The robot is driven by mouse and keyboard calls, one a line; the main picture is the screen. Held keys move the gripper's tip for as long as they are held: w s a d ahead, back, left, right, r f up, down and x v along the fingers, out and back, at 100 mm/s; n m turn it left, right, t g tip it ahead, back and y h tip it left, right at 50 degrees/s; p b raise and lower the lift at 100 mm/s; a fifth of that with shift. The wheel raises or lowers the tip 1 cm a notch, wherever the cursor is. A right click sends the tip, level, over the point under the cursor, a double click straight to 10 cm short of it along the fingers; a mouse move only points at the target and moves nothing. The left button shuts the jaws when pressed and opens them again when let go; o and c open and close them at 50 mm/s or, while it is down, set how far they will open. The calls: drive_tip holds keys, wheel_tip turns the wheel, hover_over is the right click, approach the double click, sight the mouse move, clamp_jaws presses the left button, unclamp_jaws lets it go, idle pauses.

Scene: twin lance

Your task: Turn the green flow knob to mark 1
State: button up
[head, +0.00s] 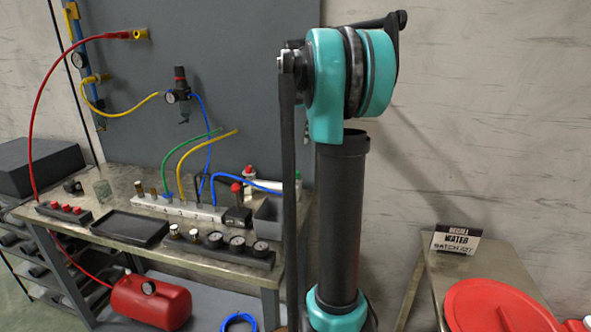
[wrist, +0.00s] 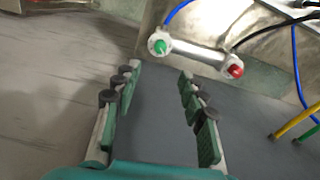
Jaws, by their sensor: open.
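The green knob (wrist: 161,47) sits on the white left end of a pale cylinder (wrist: 197,56) in the wrist view. A red knob (wrist: 234,71) sits on its other end. My gripper (wrist: 160,74) is open and empty, with its two green-padded fingers spread apart. The green knob shows beyond the fingertips, apart from them, just above the gap in the picture. Mark 1 and the knob's pointer are too small to make out. In the head view the red knob (head: 249,171) shows at the back of the bench, and my arm hides part of the area beside it.
Blue and black hoses run near the cylinder in the wrist view. The bench (head: 105,208) holds a black tray (head: 130,229), several gauges and a white manifold (head: 170,207). A red tank (head: 150,302) is below. A side table (head: 435,275) with red lid stands right.

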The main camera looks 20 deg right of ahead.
sight(296, 172)
wheel_tip(296, 172, down, 13)
drive_tip(key=shift+a+r, duration=0.1)
drive_tip(key=shift+r, duration=0.05)
idle(0.4)
clamp_jaws()
